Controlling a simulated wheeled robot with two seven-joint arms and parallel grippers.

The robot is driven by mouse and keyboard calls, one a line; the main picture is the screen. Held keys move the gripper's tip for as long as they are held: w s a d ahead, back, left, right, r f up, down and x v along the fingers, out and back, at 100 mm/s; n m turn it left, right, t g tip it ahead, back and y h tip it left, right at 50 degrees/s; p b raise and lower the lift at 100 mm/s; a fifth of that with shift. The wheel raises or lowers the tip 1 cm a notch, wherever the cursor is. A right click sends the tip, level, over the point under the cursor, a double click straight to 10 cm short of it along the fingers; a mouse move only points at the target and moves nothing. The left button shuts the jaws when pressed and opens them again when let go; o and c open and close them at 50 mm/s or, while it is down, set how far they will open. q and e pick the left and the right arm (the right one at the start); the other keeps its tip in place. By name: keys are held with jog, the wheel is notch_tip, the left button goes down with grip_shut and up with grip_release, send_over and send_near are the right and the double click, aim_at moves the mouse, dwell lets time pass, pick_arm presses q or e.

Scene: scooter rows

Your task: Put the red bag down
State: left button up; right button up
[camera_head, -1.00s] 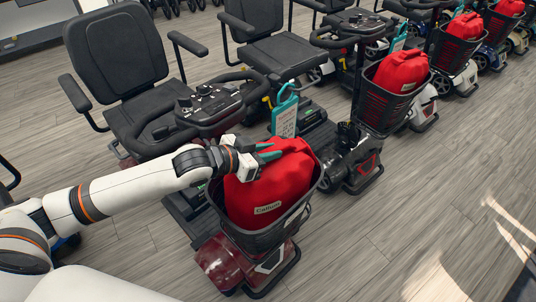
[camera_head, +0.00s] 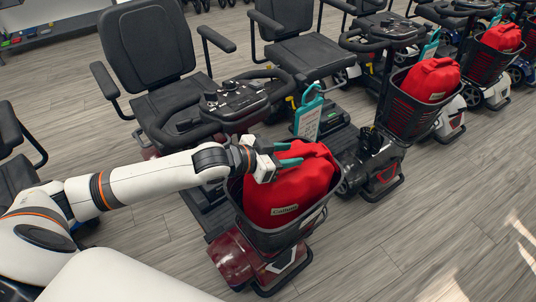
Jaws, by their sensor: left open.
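A red bag (camera_head: 297,190) with a pale name label sits upright in the black front basket (camera_head: 283,239) of the nearest scooter. My left gripper (camera_head: 288,155) is at the bag's upper left, with its teal fingers apart. The fingers overlap the top of the bag in the picture; whether they touch it I cannot tell. My right gripper is not in view.
The nearest scooter has a dark red front cover (camera_head: 232,257) and a black seat (camera_head: 148,45). A teal tag (camera_head: 309,118) hangs by its tiller. More scooters with red bags (camera_head: 432,79) in baskets stand in a row to the upper right. The grey floor at the lower right is clear.

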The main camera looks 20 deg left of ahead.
pick_arm(q)
jog(key=v, duration=0.9)
jog(key=shift+s+a, duration=0.25)
jog(key=shift+s+a+r, duration=0.3)
jog(key=shift+s+r, duration=0.1)
jog(key=shift+s, duration=0.15)
